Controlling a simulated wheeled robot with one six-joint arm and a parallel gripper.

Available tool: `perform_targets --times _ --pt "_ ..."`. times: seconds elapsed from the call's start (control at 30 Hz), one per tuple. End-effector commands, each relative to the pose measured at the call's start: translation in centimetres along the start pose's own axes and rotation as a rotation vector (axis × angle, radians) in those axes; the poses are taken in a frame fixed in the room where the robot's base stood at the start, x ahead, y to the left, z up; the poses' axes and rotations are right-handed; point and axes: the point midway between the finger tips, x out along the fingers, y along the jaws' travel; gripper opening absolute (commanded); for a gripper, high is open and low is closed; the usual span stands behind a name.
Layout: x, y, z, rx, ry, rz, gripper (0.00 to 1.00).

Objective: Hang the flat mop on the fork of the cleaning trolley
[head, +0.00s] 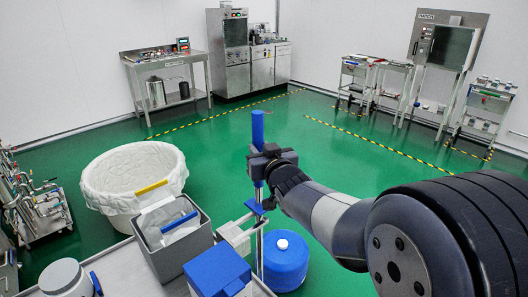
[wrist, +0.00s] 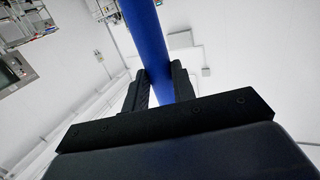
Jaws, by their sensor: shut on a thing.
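My gripper (head: 260,160) is shut on the blue upper handle of the flat mop (head: 258,127). The handle stands about upright, its top end above the jaws. In the wrist view the blue handle (wrist: 145,30) runs between the two fingers (wrist: 158,85). Below the gripper a pale metal shaft continues down in front of a blue container; the mop's head is not visible. The cleaning trolley (head: 125,270) is at the lower left. A pale bracket (head: 236,233) at its right edge, with a small blue piece (head: 256,207) above, is beside the shaft; I cannot tell whether they touch.
The trolley carries a grey bin (head: 172,262), a blue box (head: 217,270) and a white jar (head: 66,278). A white-lined tub (head: 132,170) stands behind it. A blue container (head: 285,262) is on the floor close right. Green floor beyond is clear.

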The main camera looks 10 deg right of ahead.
Motion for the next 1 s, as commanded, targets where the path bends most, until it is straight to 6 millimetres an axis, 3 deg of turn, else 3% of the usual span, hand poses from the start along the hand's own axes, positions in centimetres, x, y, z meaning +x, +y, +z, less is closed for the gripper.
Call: perform_targets --times 0.37,1.0 --pt "-0.1 -0.1 -0.2 0.0 0.006 0.0 0.02" --pt "-0.9 -2.4 -0.1 0.0 0.008 0.0 0.02"
